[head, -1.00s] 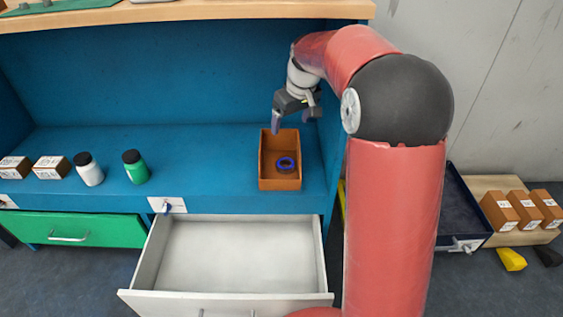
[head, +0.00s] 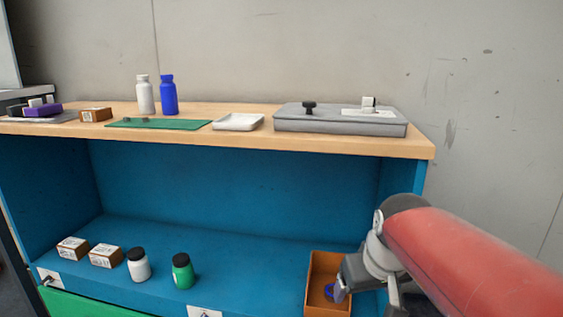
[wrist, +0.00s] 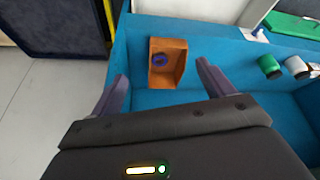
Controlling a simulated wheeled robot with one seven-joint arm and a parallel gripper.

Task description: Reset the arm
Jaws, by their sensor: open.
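My gripper (wrist: 163,85) is open and empty in the wrist view, its two fingers spread wide. In the head view my red arm comes in from the right, with the wrist near the right end of the blue shelf. An orange-brown open bin (head: 315,273) stands on the shelf there, partly behind my gripper. It also shows between the fingers in the wrist view (wrist: 180,63). A blue ring-shaped object lies inside the bin (wrist: 159,60). The fingers are apart from the bin in the wrist view.
On the blue shelf stand a green jar (head: 182,272), a white jar (head: 139,266) and small boxes (head: 105,257). The wooden top (head: 260,140) above holds bottles (head: 168,96), a white tray (head: 238,122) and a grey device (head: 335,122). The shelf middle is clear.

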